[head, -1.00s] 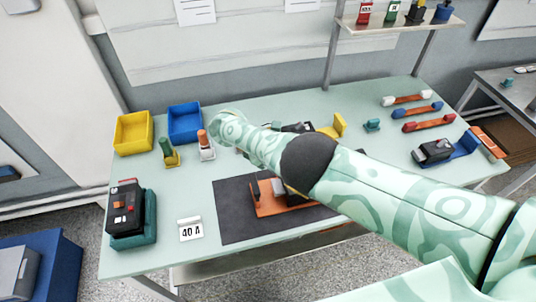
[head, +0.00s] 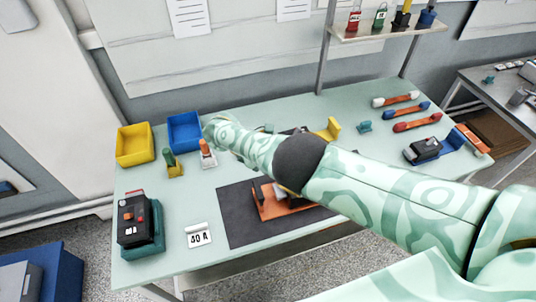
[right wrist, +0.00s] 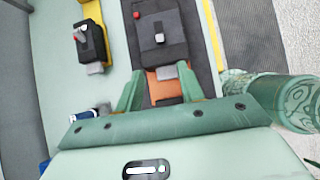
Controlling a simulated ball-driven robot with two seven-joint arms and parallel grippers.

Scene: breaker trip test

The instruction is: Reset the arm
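My right arm crosses the head view from the lower right and hides its own gripper there. In the right wrist view my right gripper (right wrist: 159,85) has its two green fingers spread, with part of an orange base (right wrist: 165,75) visible between them; I cannot tell if they touch it. A black breaker (right wrist: 160,40) with a grey toggle and a red button lies just beyond the fingertips. In the head view an orange stand (head: 268,208) sits on the dark mat (head: 236,225), partly covered by my arm. My left gripper is not in view.
A black device (head: 133,216) on a teal base and a "40 A" card (head: 199,235) are at the left. Yellow (head: 135,150) and blue (head: 185,132) bins stand at the back left. Several coloured-end bars (head: 413,124) and another breaker (head: 422,150) are at the right.

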